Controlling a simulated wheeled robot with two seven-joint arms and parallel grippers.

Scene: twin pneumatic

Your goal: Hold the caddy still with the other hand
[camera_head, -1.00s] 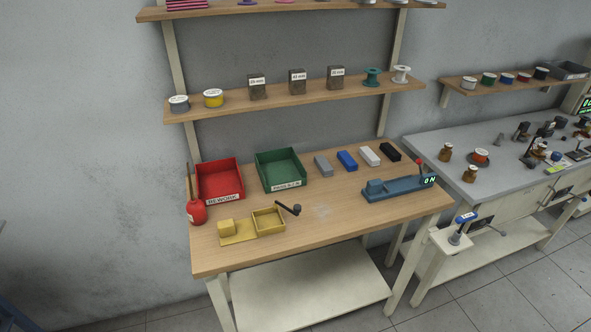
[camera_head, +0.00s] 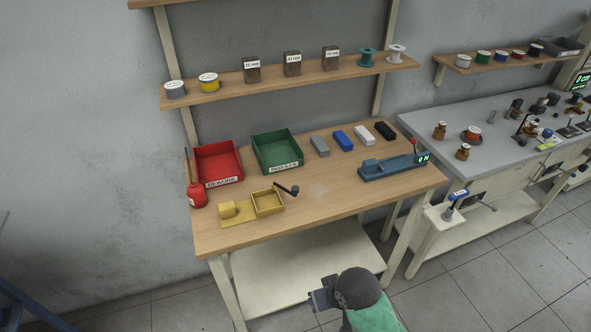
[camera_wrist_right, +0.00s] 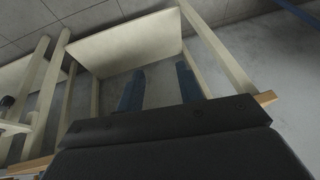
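A yellow caddy (camera_head: 254,213) sits on the wooden bench, left of centre near the front. It has an open square box on its right and a small yellow block on a flat plate on its left. A dark crank-like handle (camera_head: 287,189) is at the box's back right corner. One of my arms, seemingly the right, shows at the bottom of the head view, below the bench's front edge and well apart from the caddy. In the right wrist view, my right gripper (camera_wrist_right: 160,91) has two blue fingers spread with nothing between them. My left gripper is not in view.
A red bin (camera_head: 218,163) and a green bin (camera_head: 278,151) stand behind the caddy. Several small blocks lie at the back. A blue fixture (camera_head: 393,167) is at the right. The bench's front middle is clear.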

